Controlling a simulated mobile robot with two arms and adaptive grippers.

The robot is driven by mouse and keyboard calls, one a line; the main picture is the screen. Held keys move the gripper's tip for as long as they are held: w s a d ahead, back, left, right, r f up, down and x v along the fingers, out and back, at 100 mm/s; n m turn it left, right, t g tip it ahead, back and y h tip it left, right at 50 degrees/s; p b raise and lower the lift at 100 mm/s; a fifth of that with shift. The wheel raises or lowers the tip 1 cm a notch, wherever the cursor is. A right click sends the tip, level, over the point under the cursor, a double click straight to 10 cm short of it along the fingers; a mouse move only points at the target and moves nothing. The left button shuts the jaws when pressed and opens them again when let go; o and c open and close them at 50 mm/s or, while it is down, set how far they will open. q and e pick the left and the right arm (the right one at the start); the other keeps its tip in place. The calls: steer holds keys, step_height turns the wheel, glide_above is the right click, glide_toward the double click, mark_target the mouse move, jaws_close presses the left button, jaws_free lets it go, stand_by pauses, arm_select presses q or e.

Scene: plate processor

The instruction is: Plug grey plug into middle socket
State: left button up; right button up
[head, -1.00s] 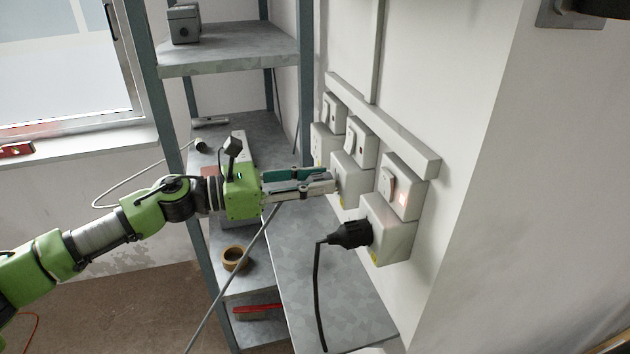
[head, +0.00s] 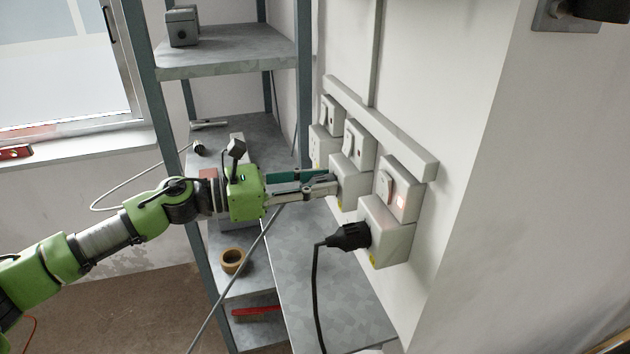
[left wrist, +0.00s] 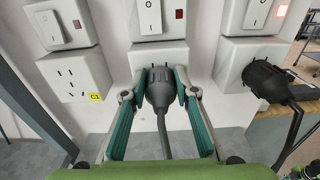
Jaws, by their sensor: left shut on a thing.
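My left gripper (head: 333,184) is shut on the grey plug (left wrist: 160,88), with one finger on each side. In the left wrist view, the plug is in front of the middle socket (left wrist: 146,58) and lined up with its face. Its front end is close against or in the socket; I cannot tell how deep. Its grey cable (head: 238,275) hangs down below the gripper. In the head view, the fingers hide the plug, and their tips reach the middle socket box (head: 352,176). My right gripper is not in view.
A black plug (head: 350,237) sits in the near socket (head: 393,240), whose switch glows red. The far socket (left wrist: 75,78) is empty. A shelf rack (head: 230,52) stands behind the arm, with a tape roll (head: 232,261) and a red-handled brush (head: 256,313) low down.

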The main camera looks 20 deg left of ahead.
arm_select(q)
steer(key=o, duration=1.1)
steer(key=shift+s+a, duration=0.15)
steer(key=shift+a, duration=0.15)
steer(key=shift+v, duration=5.6)
